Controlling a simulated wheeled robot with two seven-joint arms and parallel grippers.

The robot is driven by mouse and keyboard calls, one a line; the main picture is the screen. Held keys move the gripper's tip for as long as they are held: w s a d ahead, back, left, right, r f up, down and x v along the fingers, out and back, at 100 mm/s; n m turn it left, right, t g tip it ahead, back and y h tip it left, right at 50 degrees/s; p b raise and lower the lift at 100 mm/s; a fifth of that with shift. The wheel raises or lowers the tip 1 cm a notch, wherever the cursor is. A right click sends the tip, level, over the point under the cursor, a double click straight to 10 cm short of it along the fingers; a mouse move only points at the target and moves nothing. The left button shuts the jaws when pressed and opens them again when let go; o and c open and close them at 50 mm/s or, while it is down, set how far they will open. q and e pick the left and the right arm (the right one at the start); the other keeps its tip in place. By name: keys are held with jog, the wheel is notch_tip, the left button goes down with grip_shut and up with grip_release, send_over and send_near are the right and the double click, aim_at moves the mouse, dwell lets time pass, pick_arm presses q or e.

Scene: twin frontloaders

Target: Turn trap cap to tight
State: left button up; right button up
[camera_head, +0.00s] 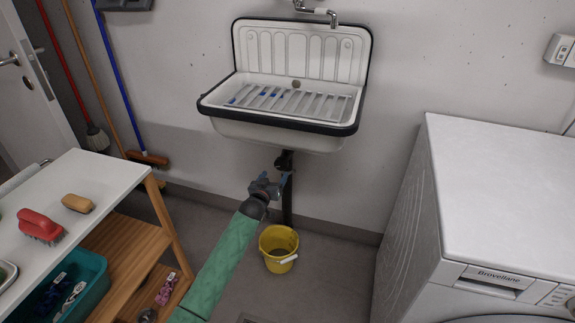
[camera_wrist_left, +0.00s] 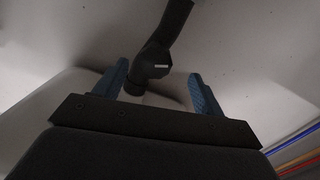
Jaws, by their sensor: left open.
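The white sink (camera_head: 290,138) with a dark rim hangs on the wall. A black drain pipe with a trap (camera_head: 284,162) runs down below it. My left gripper (camera_head: 276,178) is at the trap, just below its bulge. In the left wrist view, the black trap (camera_wrist_left: 173,28) comes down between the two blue fingers of the left gripper (camera_wrist_left: 159,75). The fingers are apart. A dark trap end, which looks like the cap (camera_wrist_left: 152,64), carries a short white mark and lies between them. I cannot tell whether a finger touches it. My right gripper is not in view.
A yellow bucket (camera_head: 278,250) stands on the floor below the sink. A white washing machine (camera_head: 480,190) is at the right. A shelf table (camera_head: 100,185) with brushes and a teal bin (camera_head: 95,290) is at the left. Brooms lean on the wall.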

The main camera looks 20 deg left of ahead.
aim_at(280, 167)
pick_arm(q)
jog(key=shift+w+d+r, duration=0.1)
jog(key=shift+d+r, duration=0.05)
jog(key=shift+r, duration=0.25)
jog(key=shift+w+d, duration=0.15)
jog(key=shift+w, duration=1.75)
jog(key=shift+w+d, duration=0.1)
jog(key=shift+w, duration=1.8)
jog(key=c, duration=1)
